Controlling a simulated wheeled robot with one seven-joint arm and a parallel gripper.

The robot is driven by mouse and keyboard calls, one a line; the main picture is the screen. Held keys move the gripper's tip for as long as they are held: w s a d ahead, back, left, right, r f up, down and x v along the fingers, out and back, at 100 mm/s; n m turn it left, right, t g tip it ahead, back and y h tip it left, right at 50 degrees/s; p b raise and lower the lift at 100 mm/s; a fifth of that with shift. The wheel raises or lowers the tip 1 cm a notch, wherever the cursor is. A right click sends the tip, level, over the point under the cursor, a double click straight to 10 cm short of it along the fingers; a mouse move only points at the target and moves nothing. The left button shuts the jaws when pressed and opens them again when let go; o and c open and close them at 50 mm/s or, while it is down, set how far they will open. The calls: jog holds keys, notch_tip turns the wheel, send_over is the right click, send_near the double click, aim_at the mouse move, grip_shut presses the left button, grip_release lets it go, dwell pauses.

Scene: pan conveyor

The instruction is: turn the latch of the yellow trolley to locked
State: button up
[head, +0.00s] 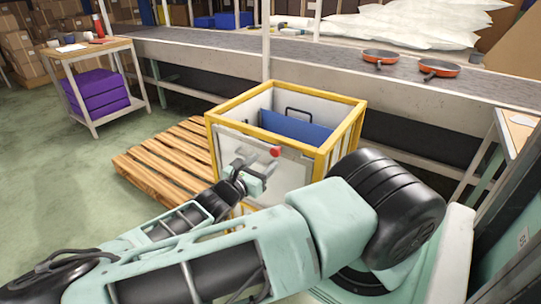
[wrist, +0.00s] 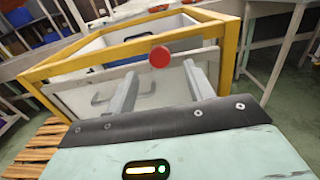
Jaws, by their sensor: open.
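The yellow trolley (head: 212,135) stands in the middle of the head view, with a yellow frame and pale panels. A round red knob (head: 275,152), which looks like the latch's end, is at its front panel. It also shows in the wrist view (wrist: 159,57), ahead of my fingers and between their lines. My gripper (head: 258,164) is open in front of the panel, with nothing between its fingers. In the wrist view my gripper (wrist: 158,75) points at the trolley's front.
A blue panel (head: 297,131) and a dark handle show inside the trolley. A wooden pallet (head: 165,160) lies left of it. The conveyor (head: 200,47) behind carries two orange pans (head: 438,68). A side table (head: 88,45) stands at left. Green floor is clear at left.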

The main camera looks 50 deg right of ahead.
aim_at(274, 153)
jog(key=shift+w+d, duration=0.15)
jog(key=shift+d, duration=2.15)
grip_shut()
